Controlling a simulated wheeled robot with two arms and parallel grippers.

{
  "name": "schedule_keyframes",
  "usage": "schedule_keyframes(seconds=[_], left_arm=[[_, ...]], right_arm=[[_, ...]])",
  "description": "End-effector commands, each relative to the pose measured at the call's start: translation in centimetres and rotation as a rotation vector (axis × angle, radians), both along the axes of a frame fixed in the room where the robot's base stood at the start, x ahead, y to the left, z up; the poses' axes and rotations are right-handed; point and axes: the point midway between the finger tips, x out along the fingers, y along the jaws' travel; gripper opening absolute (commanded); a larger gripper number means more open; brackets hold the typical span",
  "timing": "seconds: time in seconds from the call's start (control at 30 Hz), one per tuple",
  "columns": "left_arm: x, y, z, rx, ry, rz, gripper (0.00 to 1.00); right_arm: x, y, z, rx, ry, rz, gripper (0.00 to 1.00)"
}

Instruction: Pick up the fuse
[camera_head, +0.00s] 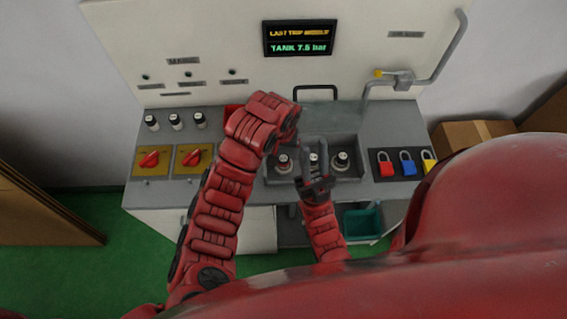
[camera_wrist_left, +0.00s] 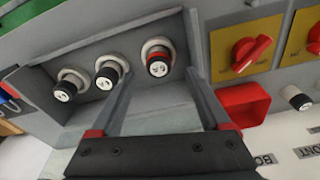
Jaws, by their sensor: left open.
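Three black-capped fuses sit in pale round sockets in a grey recess. The left one (camera_head: 283,162) has a red band, clear in the left wrist view (camera_wrist_left: 158,62); the middle (camera_head: 315,158) and right (camera_head: 342,160) ones show none. My left gripper (camera_head: 293,138) hangs over the recess's far side, its fingers mostly hidden in the head view. In the left wrist view its open fingers (camera_wrist_left: 160,75) frame the red-banded fuse, with nothing held. My right gripper (camera_head: 313,150) has its fingers apart over the recess near the middle fuse and looks empty.
Spare black-capped fuses (camera_head: 175,121) stand at the console's left, behind red rotary switches (camera_head: 149,159). A red box (camera_wrist_left: 243,103) lies beside my left gripper. Coloured padlocks (camera_head: 407,162) are at the right. A pipe (camera_head: 440,60) and black handle (camera_head: 316,88) stand out behind.

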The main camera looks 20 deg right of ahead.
Motion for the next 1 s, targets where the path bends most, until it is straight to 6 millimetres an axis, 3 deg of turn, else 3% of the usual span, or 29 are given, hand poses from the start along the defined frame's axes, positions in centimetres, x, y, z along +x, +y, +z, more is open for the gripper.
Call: schedule_keyframes(seconds=[0.1,0.23,0.43,0.77,1.0], left_arm=[[0.1,-0.2,-1.4,0.001,0.002,0.002,0.8],[0.2,-0.4,-2.3,0.006,0.003,0.0,0.8],[0.4,-0.5,-4.5,0.004,0.004,0.0,0.8],[0.6,-0.5,-5.0,0.001,0.0,0.001,0.8],[0.6,-0.5,-5.0,0.001,0.0,0.001,0.37]], right_arm=[[0.0,0.0,-0.3,0.0,0.0,0.0,0.27],[0.0,0.0,1.4,0.0,0.0,0.0,0.27],[0.0,0.0,2.1,0.0,0.0,0.0,0.27],[0.0,0.0,2.1,0.0,0.0,0.0,0.27],[0.0,0.0,2.1,0.0,0.0,0.0,0.27]])
